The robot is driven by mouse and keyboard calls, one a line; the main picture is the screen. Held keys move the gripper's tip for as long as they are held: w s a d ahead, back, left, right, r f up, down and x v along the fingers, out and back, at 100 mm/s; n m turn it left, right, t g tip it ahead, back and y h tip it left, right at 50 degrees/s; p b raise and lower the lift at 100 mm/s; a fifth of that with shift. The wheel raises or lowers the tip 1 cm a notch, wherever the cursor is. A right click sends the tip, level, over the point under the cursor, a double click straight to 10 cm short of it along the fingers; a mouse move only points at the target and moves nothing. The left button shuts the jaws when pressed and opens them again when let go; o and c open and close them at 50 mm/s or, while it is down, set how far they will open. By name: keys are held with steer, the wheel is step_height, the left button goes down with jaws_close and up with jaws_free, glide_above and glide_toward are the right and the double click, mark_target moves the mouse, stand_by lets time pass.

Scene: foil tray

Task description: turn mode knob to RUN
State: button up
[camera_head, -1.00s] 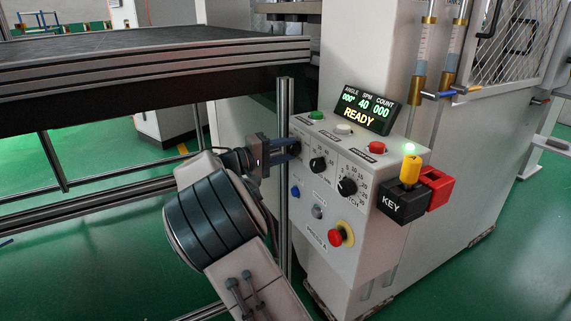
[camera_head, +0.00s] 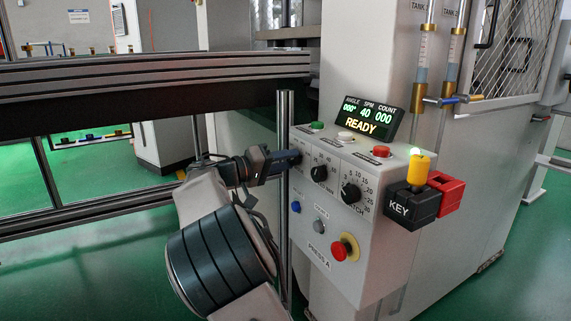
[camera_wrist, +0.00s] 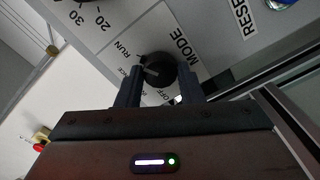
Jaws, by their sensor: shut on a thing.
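The black mode knob (camera_wrist: 158,72) shows in the wrist view beside the printed word MODE, with RUN at its upper left and OFF below it. A pale pointer line on its face points to the left; I cannot tell exactly which mark it meets. My gripper (camera_wrist: 160,68) has a finger on either side of the knob and is shut on it. In the head view my gripper (camera_head: 297,157) reaches the left edge of the control box (camera_head: 340,215), and its fingers hide the knob there.
Two other black dials (camera_head: 319,173) and (camera_head: 350,193) sit to the right. A red stop button (camera_head: 338,250) is lower on the box. A KEY block (camera_head: 408,206) juts out at right. A metal post (camera_head: 284,120) stands close to my gripper. The display (camera_head: 368,118) reads READY.

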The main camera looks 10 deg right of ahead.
steer(key=o, duration=1)
steer(key=shift+a, duration=0.1)
steer(key=p+v, duration=0.2)
steer(key=v, duration=1.1)
steer(key=shift+a+p, duration=0.3)
steer(key=shift+p, duration=0.1)
steer(key=shift+s, duration=0.15)
